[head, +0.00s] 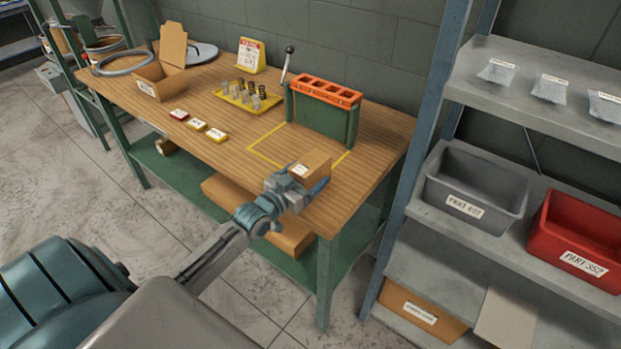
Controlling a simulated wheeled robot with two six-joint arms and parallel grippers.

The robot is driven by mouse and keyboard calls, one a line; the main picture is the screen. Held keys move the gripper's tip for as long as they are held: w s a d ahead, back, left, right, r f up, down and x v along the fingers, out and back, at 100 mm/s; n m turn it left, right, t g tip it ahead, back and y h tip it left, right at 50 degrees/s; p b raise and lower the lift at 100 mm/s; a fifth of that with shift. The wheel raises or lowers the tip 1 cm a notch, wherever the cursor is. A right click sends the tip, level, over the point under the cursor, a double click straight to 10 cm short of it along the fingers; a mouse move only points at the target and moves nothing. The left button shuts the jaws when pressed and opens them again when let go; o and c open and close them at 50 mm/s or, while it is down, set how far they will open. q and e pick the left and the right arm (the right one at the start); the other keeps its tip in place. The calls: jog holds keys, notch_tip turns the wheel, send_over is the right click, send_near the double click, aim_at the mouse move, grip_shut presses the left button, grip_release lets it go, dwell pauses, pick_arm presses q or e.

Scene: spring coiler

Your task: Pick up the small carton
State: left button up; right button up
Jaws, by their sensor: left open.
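A small brown closed carton (314,160) with a white label sits at the right front part of the wooden workbench (230,148), by the yellow outlined square. My left gripper (302,181) is open at the carton's near side, with a blue finger to either side of it. The gripper hides the carton's lower near part, so I cannot tell whether the fingers touch it. My right gripper does not show.
A green press with an orange top (326,91) and a lever stands behind the carton. A yellow tray (232,97) of springs and an open carton (152,88) are farther left. A shelf rack with a grey bin (447,188) and red bin (566,236) stands right.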

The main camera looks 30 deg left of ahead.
pick_arm(q)
jog(key=c, duration=1.2)
jog(key=shift+r, duration=0.1)
jog(key=shift+c, duration=1.4)
